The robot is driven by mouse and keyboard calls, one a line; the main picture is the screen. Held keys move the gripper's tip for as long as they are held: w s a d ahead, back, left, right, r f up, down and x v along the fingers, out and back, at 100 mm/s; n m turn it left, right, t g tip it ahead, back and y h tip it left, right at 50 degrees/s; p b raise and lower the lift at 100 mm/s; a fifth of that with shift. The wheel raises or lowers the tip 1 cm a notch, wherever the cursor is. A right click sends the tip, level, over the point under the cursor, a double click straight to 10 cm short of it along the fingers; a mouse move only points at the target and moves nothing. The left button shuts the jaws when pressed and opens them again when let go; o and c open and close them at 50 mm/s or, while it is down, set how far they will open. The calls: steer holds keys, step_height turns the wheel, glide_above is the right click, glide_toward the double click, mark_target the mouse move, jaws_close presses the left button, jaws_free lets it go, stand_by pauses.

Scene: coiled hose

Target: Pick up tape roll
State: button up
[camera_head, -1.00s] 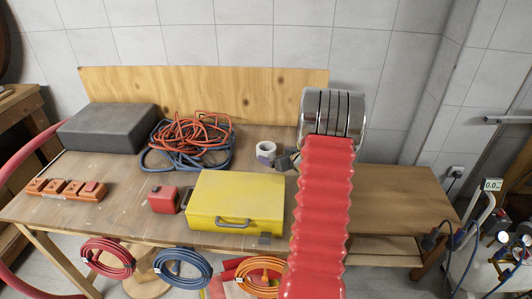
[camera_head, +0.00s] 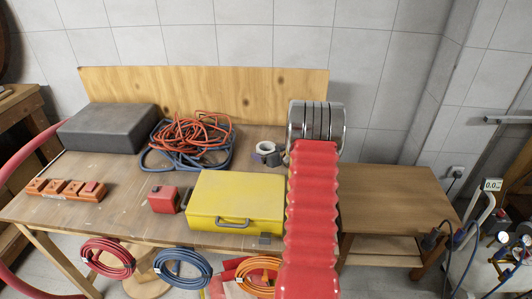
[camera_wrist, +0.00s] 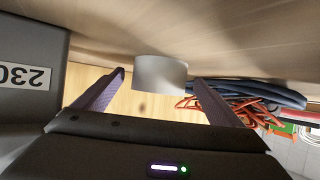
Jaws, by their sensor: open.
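The white tape roll (camera_head: 267,147) sits on the workbench behind the yellow case, left of my red arm. In the wrist view the tape roll (camera_wrist: 160,72) is between my two purple-grey fingertips, with a gap on each side. My gripper (camera_wrist: 159,77) is open and holds nothing. In the head view my gripper (camera_head: 270,158) shows only in part beside the roll, with a fingertip in front of its lower edge. My arm hides the rest of it.
The yellow case (camera_head: 235,197) lies in front of the roll. Coiled orange and blue hoses (camera_head: 190,140) lie to its left. A wooden backboard (camera_head: 200,95) stands behind. A grey block labelled 230 (camera_wrist: 28,75) is close on the left in the wrist view. The bench's right end is clear.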

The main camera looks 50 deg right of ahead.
steer(key=shift+x, duration=1.35)
steer(key=shift+c, duration=0.2)
steer(key=c, duration=1.1)
steer(key=shift+r, duration=0.15)
steer(key=shift+c, duration=0.2)
step_height(320, 180, up, 10)
